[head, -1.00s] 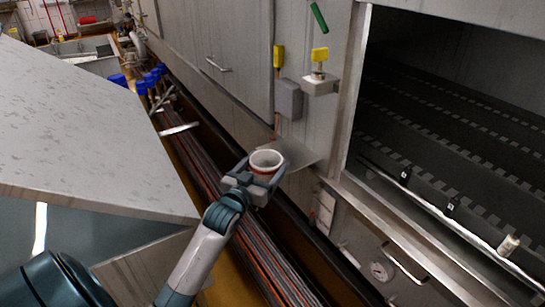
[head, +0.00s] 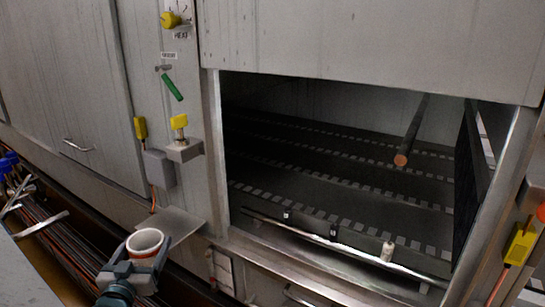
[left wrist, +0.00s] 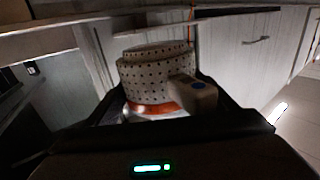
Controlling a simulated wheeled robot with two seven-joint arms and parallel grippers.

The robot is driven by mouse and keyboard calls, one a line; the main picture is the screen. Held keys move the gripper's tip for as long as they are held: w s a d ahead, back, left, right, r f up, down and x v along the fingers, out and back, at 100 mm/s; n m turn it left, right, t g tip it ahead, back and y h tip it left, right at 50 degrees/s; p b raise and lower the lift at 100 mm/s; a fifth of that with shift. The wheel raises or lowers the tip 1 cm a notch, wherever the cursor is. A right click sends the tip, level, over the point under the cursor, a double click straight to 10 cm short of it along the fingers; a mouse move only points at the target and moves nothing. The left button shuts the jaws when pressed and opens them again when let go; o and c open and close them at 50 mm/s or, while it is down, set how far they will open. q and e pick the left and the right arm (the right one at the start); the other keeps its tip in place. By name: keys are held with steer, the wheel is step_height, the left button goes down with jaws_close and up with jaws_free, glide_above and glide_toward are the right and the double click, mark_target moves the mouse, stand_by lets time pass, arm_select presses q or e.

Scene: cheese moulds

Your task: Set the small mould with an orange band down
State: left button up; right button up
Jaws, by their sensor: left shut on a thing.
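The small mould (head: 144,244) is a white cup with an orange-red band, at the lower left in the head view. My left gripper (head: 137,268) is shut on it and holds it upright beside the machine wall. In the left wrist view the mould (left wrist: 155,80) shows its pale side dotted with small holes, with the orange band (left wrist: 155,107) close to the gripper. A finger of the left gripper (left wrist: 185,100) lies against its side. My right gripper is not in view.
A small metal shelf (head: 178,226) juts from the wall just behind the mould. To its right a large opening shows a dark slotted floor (head: 330,185) with a metal rail along its front (head: 330,243). Pipes and cables (head: 45,235) run at the left.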

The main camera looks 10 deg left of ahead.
arm_select(q)
steer(key=shift+d, duration=0.4)
steer(key=s+d+r+h+p, duration=0.1)
steer(key=s+d+r, duration=0.1)
steer(key=d, duration=0.5)
steer(key=s+d+r+m+h+p, duration=0.1)
steer(key=s+d+r, duration=0.1)
steer(key=d, duration=0.6)
steer(key=s+d+r+m+h+p, duration=0.1)
steer(key=s+d+r, duration=0.1)
steer(key=d, duration=0.6)
steer(key=shift+s+r, duration=0.3)
steer(key=shift+s, duration=0.55)
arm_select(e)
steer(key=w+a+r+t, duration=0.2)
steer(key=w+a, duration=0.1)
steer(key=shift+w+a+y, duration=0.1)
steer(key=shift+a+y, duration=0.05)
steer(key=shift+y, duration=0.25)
arm_select(q)
steer(key=shift+s+f, duration=0.1)
steer(key=s+f, duration=0.3)
steer(key=s, duration=0.6)
steer(key=shift+s+f, duration=0.2)
steer(key=shift+d, duration=0.15)
